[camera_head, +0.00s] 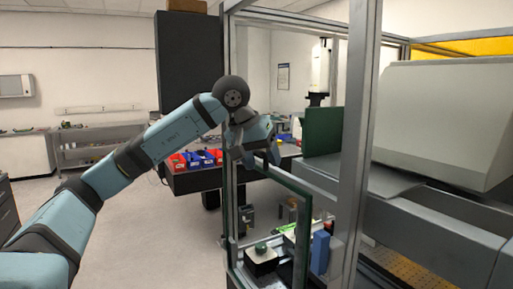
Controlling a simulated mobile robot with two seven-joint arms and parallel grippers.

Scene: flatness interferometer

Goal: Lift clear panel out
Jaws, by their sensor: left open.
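The clear panel (302,232) stands upright in the lower middle of the head view, in the metal frame of the enclosure. Its dark green edges show, and things behind it can be seen through it. My left gripper (258,158) is at the panel's upper left, close to its top edge. The gripper is open, with its fingers pointing down. I cannot tell whether the fingers touch the panel or stand on both sides of it. My right gripper is not in view.
Metal posts (357,130) of the enclosure rise right of the panel. A dark green plate (322,131) stands behind. A large grey machine housing (440,125) fills the right. Red and blue bins (196,158) sit on a dark bench behind my arm. The floor at left is clear.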

